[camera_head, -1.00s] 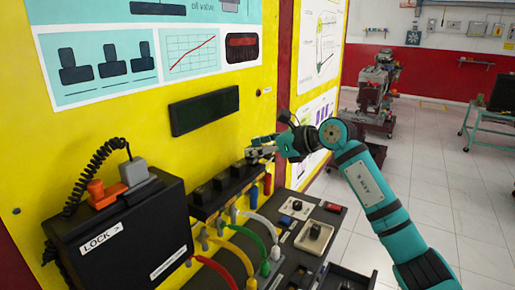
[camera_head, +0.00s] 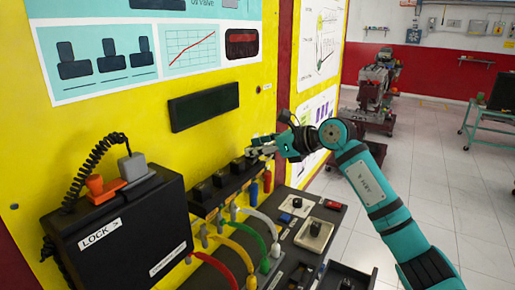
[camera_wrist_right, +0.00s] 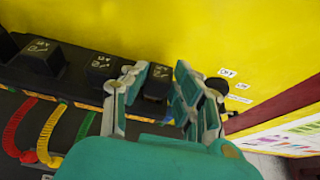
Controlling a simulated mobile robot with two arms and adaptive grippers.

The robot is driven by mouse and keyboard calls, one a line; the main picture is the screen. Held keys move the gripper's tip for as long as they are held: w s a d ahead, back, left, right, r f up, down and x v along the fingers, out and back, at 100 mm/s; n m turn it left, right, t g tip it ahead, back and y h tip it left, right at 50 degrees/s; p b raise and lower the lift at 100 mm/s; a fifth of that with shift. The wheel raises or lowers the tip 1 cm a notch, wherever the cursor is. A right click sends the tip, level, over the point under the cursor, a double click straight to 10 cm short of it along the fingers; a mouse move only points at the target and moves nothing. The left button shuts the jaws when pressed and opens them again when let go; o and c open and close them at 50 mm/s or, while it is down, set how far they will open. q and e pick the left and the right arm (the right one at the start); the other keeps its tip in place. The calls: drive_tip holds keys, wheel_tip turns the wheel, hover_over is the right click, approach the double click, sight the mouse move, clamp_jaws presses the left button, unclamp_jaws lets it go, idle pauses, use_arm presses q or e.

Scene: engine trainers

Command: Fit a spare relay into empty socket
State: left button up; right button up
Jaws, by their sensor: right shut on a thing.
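My right gripper (camera_head: 257,150) is at the right end of the black relay strip (camera_head: 208,209) on the yellow panel. In the right wrist view its fingers (camera_wrist_right: 156,88) are shut on a black relay (camera_wrist_right: 157,82), which stands in line with the other relays. The fingers hide its lower part, so I cannot tell whether it is seated in a socket. Other black relays (camera_head: 220,179) sit in the strip to the left; two also show in the wrist view (camera_wrist_right: 103,68). My left gripper is not in view.
A black box marked LOCK (camera_head: 120,235) stands at the left with an orange and a grey plug on top. Coloured cables (camera_head: 240,250) arch below the strip to a dark control desk (camera_head: 335,245). Open floor lies to the right.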

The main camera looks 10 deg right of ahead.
drive_tip(key=shift+f, duration=0.4)
drive_tip(key=o, duration=0.8)
drive_tip(key=shift+r+v, duration=0.2)
drive_tip(key=shift+v, duration=1.05)
drive_tip(key=shift+r+v, duration=0.2)
drive_tip(key=shift+v, duration=1)
drive_tip(key=shift+w+a+r, duration=0.1)
drive_tip(key=shift+w, duration=0.05)
drive_tip(key=shift+r+p, duration=1.55)
drive_tip(key=shift+r, duration=0.6)
